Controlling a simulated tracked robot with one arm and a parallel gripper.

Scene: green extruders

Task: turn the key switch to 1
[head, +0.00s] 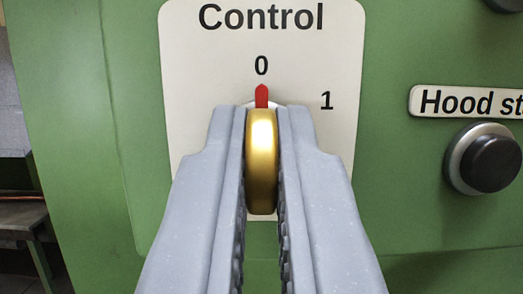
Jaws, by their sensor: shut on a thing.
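The key switch (262,160) has a gold, rounded key bow that stands upright in the middle of the head view. Its red pointer (262,96) points straight up at the printed 0. The printed 1 (327,100) is to the upper right of the key on the white Control plate (190,60). My gripper (262,120) is shut on the key, with one grey finger on each side of it. The fingers hide the lower part of the plate and most of the switch's base.
A black push button (490,163) with a metal ring sits to the right on the green panel (400,210), under a label (470,102) beginning "Hood st". Another dark round part shows at the top right corner. A bench (22,220) stands at the far left.

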